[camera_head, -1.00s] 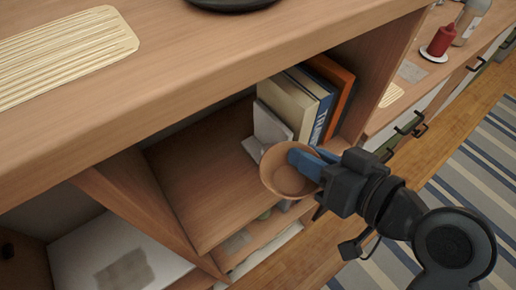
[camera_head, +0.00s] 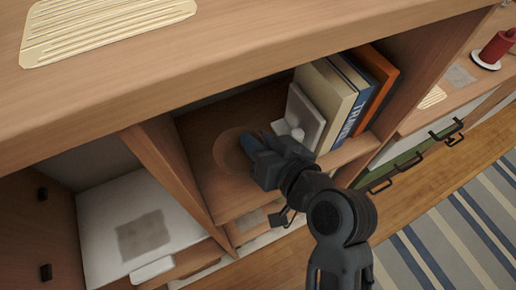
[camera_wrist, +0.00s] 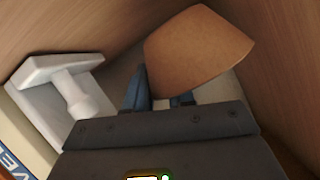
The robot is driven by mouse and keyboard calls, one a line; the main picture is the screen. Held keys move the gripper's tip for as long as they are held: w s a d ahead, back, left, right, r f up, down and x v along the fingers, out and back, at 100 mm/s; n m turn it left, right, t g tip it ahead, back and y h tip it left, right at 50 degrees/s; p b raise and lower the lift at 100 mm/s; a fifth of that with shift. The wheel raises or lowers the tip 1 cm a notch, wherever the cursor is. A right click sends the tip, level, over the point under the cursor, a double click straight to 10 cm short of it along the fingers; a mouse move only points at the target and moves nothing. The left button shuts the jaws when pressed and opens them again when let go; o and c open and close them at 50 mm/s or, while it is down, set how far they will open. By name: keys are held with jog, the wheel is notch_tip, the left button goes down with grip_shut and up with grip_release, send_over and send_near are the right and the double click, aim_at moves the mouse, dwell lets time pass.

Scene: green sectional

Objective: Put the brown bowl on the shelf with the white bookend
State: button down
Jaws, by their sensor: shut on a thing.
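The brown bowl (camera_head: 229,150) is inside the shelf compartment, left of the white bookend (camera_head: 304,116). My gripper (camera_head: 252,146) reaches into the compartment from the front right and is shut on the bowl. In the wrist view the bowl (camera_wrist: 200,48) is in front of my gripper (camera_wrist: 160,95), with blue fingers at its edge. The white bookend (camera_wrist: 62,92) is at the left there. The shelf board (camera_head: 203,133) shows around the bowl. I cannot tell whether the bowl touches the board.
Several upright books (camera_head: 350,90) stand right of the bookend. A wooden divider (camera_head: 166,160) bounds the compartment on the left, and the countertop (camera_head: 200,60) overhangs it. A lower compartment holds a white surface (camera_head: 130,215). Free board lies left of and behind the bowl.

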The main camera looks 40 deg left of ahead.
jog(key=shift+f, duration=1.85)
jog(key=shift+f, duration=0.1)
jog(key=c, duration=1)
grip_release()
jog(key=shift+o, duration=0.2)
jog(key=v, duration=1.2)
jog(key=shift+b, duration=0.3)
jog(key=shift+s, duration=0.1)
